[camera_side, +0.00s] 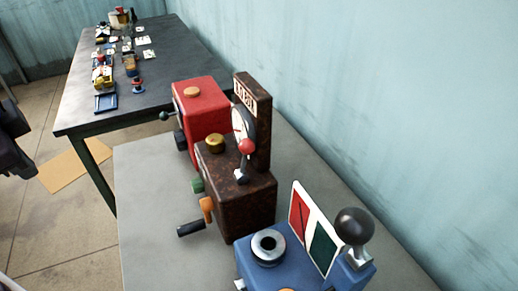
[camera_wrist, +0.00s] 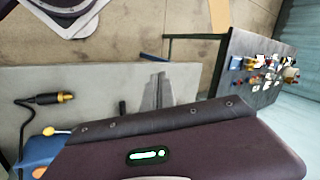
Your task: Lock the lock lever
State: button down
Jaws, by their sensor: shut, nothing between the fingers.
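A blue box (camera_side: 257,273) stands at the front right of the grey table in the side view. A lever with a black ball knob (camera_side: 354,225) rises at its right, beside a panel with a red and a green field (camera_side: 313,230). A lever with a red ball (camera_side: 246,146) stands upright on the brown box (camera_side: 240,185). I cannot tell from a label which is the lock lever. My gripper (camera_wrist: 158,92) shows in the wrist view, grey fingers together and empty, over the table; it touches nothing that I can see. A blue part (camera_wrist: 40,152) shows at the lower left there.
A red box (camera_side: 203,110) stands behind the brown box. An orange crank with a black grip (camera_side: 192,229) juts out to the left. A dark table (camera_side: 165,70) with small items is farther back. The left part of the grey table (camera_side: 150,200) is clear.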

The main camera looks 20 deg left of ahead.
jog(key=w+d+m+t+y, duration=0.3)
jog(key=w+d+m, duration=0.15)
jog(key=w, duration=0.35)
jog(key=m+t+h, duration=0.3)
jog(key=m+t, duration=0.4)
jog(key=t, duration=0.4)
send_near(264, 142)
jog(key=s+r, duration=0.1)
jog(key=s, duration=0.3)
jog(key=shift+d+g, duration=0.3)
jog(key=shift+d, duration=0.2)
jog(key=shift+w, duration=0.1)
jog(key=x, duration=1)
jog(key=shift+w, duration=0.1)
